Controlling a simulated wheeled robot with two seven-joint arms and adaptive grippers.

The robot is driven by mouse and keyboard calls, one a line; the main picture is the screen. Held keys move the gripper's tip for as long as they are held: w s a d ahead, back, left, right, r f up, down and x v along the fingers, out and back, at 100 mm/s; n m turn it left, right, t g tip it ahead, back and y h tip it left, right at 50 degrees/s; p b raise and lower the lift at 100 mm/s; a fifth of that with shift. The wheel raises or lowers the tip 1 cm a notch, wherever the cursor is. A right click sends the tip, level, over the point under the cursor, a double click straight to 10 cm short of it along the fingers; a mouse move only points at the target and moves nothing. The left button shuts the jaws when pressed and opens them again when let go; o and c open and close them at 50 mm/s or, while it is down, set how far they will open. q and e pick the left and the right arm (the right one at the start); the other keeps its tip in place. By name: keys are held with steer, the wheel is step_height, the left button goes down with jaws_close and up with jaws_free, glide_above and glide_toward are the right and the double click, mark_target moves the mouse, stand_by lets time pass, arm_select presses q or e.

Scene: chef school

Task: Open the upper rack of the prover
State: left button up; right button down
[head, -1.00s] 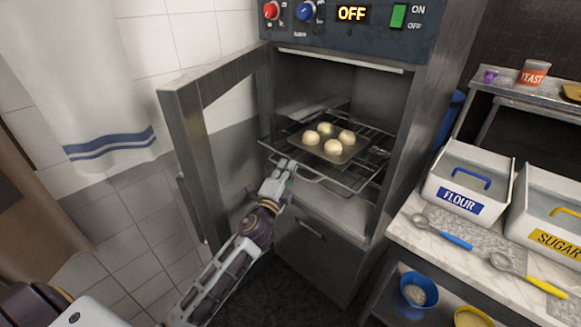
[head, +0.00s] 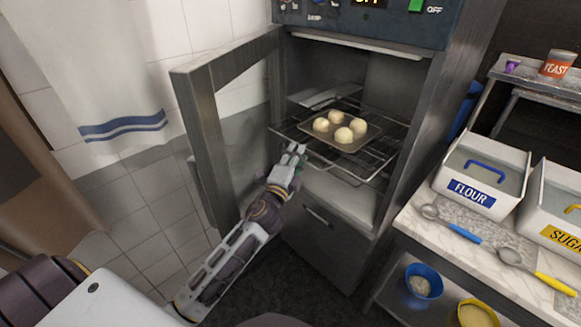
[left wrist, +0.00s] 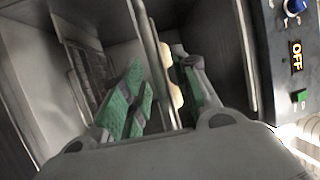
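The prover (head: 335,222) stands in the middle of the head view with its door (head: 203,150) swung open to the left. The upper wire rack (head: 377,158) sits level, its front part sticking out of the opening. It carries a tray (head: 348,146) with several dough balls (head: 343,135). My left gripper (head: 294,149) is at the rack's front edge, left of its middle. In the left wrist view the gripper (left wrist: 165,95) has its green-padded fingers apart, with a rack bar (left wrist: 150,45) passing between them. Contact is unclear. My right gripper is out of view.
A marble counter (head: 407,228) on the right holds the flour bin (head: 470,193), another bin (head: 563,235), and blue and yellow scoops. A blue bowl (head: 420,281) sits on the shelf below. A towel (head: 105,75) hangs at left. Floor before the prover is clear.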

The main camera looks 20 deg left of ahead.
arm_select(q)
steer(key=s+f, duration=0.2)
steer(key=s, duration=0.9)
steer(key=shift+s+d, duration=0.3)
steer(key=shift+s, duration=0.05)
stand_by(0.5)
steer(key=shift+f, duration=0.1)
steer(key=shift+n, duration=0.3)
stand_by(0.4)
